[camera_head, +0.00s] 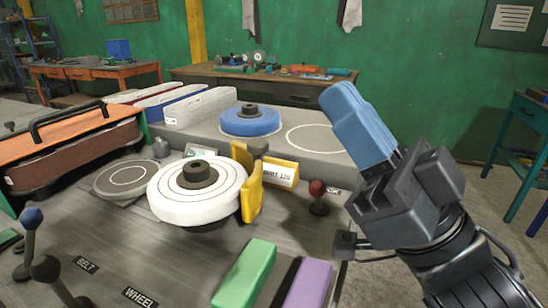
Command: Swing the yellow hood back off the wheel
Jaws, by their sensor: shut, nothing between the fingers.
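The yellow hood (251,185) is a short upright curved piece at the right edge of the white wheel (165,196). It covers only that side, and the wheel's top and dark hub (199,174) are bare. I cannot tell whether hood and wheel touch. My gripper (345,100), with blue fingers, is shut and empty. It is raised at the right, apart from the hood, with its fingers pointing up and left.
A red-knobbed lever (317,188) stands between the hood and my arm. A yellow label block (281,172) sits behind the hood. Green (245,272) and purple (308,284) blocks lie in front. A blue wheel (249,122) is farther back. An orange-topped belt unit (65,145) stands left.

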